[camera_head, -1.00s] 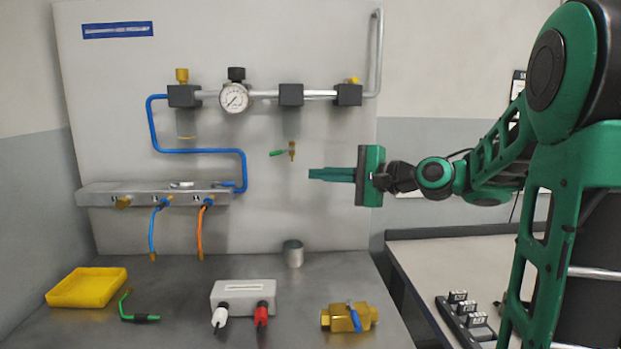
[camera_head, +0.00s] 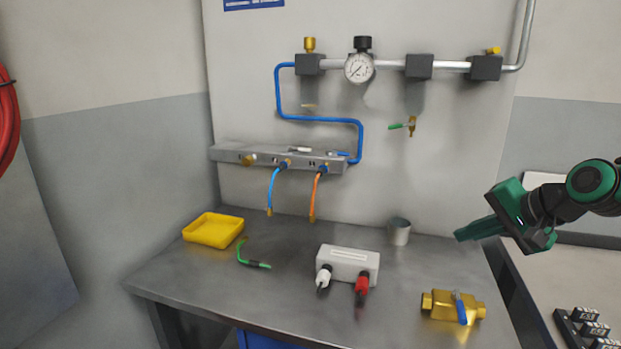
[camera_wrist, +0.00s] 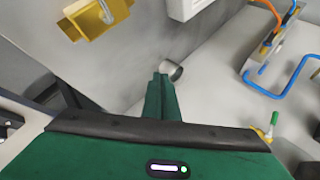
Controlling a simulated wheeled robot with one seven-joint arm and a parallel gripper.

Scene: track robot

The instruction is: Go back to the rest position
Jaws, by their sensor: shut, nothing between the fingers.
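My gripper (camera_head: 462,235) is green with a dark body. In the head view it hangs in the air at the right edge of the grey workbench (camera_head: 190,295), its fingers pointing left and slightly down. The fingers are shut together with nothing between them. In the wrist view the closed fingers (camera_wrist: 161,80) point toward a grey metal cup (camera_wrist: 172,70), which stands on the bench by the back panel (camera_head: 450,150). The cup also shows in the head view (camera_head: 398,232), left of the fingertips and apart from them.
On the bench are a yellow tray (camera_head: 213,230), a green hose piece (camera_head: 252,258), a white box (camera_head: 347,264) with white and red plugs, and a brass valve (camera_head: 453,306) below my gripper. The panel carries pipes, a gauge (camera_head: 358,68) and a small green-handled valve (camera_head: 411,126).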

